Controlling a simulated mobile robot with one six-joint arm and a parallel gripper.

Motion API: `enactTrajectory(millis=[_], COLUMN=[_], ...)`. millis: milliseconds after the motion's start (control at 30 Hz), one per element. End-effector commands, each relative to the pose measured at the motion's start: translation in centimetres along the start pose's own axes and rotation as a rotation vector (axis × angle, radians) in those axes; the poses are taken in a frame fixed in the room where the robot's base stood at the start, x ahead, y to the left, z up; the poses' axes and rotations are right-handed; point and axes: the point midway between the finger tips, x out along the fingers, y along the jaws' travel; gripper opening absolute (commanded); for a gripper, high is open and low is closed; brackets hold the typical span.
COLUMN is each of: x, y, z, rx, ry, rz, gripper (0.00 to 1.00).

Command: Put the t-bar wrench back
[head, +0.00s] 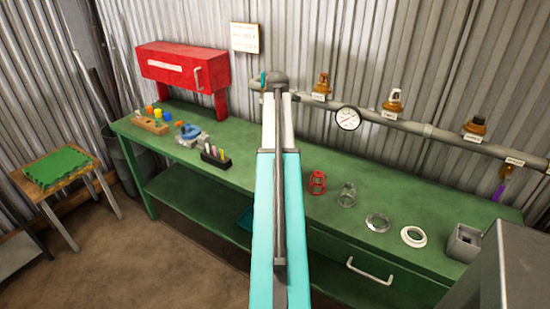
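My arm rises through the middle of the head view, with two long turquoise parts that narrow to pale tips. My gripper (278,98) seems to be at its upper end, in front of the pipe's left end; whether its jaws are open or shut is not clear. A long dark grey bar (281,190) runs between the turquoise parts, with a small block at its lower end and a rounded grey head near the top. I cannot tell whether it is the t-bar wrench or part of my arm. No other t-bar wrench is clearly seen.
A green workbench (340,216) carries a wooden block, a blue tool, a black rack (215,156), a red cage (316,182), rings and a grey box (463,243). Above are a red wall box (182,66) and a pipe with a gauge (347,118). A small table (58,168) stands left.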

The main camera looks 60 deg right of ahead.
Motion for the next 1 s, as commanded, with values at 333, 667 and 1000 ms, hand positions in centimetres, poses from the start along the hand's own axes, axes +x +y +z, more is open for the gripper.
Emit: enactTrajectory(millis=[333, 667, 1000], x=[-0.87, -0.85, -0.84], y=[-0.03, -0.02, -0.02], z=[-0.03, -0.03, -0.03], rx=[0.0, 0.0, 0.0], ry=[0.0, 0.0, 0.0], rz=[-0.001, -0.001, 0.0], gripper=[0.59, 0.59, 0.59])
